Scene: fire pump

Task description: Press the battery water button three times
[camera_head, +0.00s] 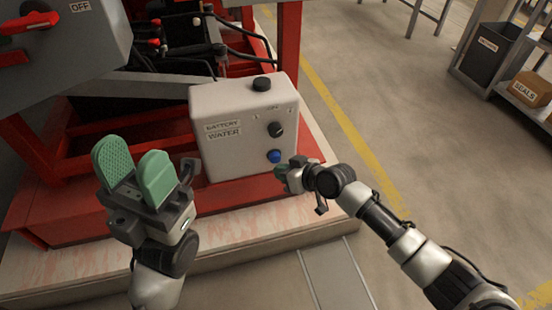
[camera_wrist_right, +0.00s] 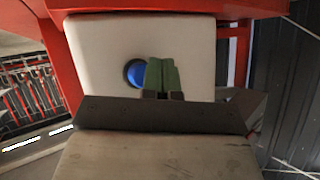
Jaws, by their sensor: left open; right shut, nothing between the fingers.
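The white battery water box (camera_head: 221,150) stands on the red frame, with a dark knob and a blue button (camera_head: 274,156) on its right face. My right gripper (camera_head: 279,171) is shut and empty close to the blue button, slightly below it in the head view. In the right wrist view, the shut green fingers (camera_wrist_right: 162,74) cover the right edge of the blue button (camera_wrist_right: 135,72). I cannot tell whether they touch it. My left gripper (camera_head: 134,174) is open and empty, left of the box.
A grey panel with a red switch (camera_head: 38,22) is at the upper left. A red pump frame (camera_head: 70,223) runs behind and under the box. A shelf with a dark bin (camera_head: 487,55) and a seals box (camera_head: 531,90) stands far right. The floor between is clear.

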